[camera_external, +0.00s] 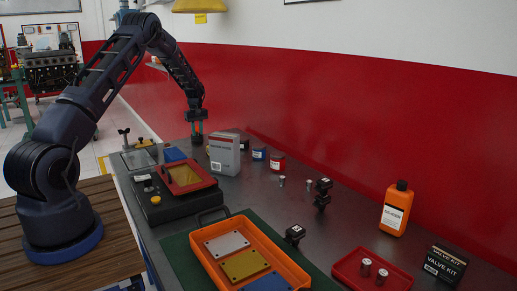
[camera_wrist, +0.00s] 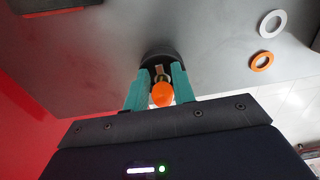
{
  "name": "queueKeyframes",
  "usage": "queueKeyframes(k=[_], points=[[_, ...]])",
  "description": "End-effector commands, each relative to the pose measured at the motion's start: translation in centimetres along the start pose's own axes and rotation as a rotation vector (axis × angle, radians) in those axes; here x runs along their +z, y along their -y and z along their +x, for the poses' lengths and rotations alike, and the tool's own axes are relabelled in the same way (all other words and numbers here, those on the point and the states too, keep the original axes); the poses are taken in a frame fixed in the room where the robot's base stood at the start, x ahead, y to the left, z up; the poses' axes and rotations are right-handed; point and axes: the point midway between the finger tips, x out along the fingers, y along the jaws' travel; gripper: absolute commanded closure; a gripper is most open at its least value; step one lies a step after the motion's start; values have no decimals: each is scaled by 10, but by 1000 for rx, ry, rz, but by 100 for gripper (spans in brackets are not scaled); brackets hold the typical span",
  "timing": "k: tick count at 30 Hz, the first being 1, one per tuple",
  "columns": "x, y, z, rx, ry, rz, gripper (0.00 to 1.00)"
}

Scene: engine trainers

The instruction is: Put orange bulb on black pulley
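In the wrist view the orange bulb (camera_wrist: 162,95) is between the two teal fingers of my gripper (camera_wrist: 163,72), its round orange end toward the camera. The fingers appear to close against its sides. A brass-coloured stem shows beyond the orange end. Past the fingertips is a dark round piece that looks like the black pulley (camera_wrist: 160,50), partly hidden by the fingers and bulb. I cannot tell whether the stem touches it. In the external view my gripper (camera_external: 197,137) points down at the far end of the table; the bulb cannot be made out there.
A white ring (camera_wrist: 272,24) and an orange ring (camera_wrist: 262,61) lie near the gripper. An orange tray (camera_external: 218,227) is nearer the camera. The red wall runs behind.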

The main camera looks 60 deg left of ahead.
Motion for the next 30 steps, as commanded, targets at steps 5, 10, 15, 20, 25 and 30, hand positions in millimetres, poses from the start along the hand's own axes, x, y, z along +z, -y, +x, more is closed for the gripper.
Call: queueKeyframes(k=[5, 10, 15, 20, 25, 30], points=[[0, 0, 0, 0, 0, 0, 58], [0, 0, -1, 0, 0, 0, 58], [0, 0, -10, 0, -1, 0, 58], [0, -1, -36, 2, -2, 1, 58], [0, -1, -70, 2, -2, 1, 58], [0, 0, -99, 2, -2, 0, 58]])
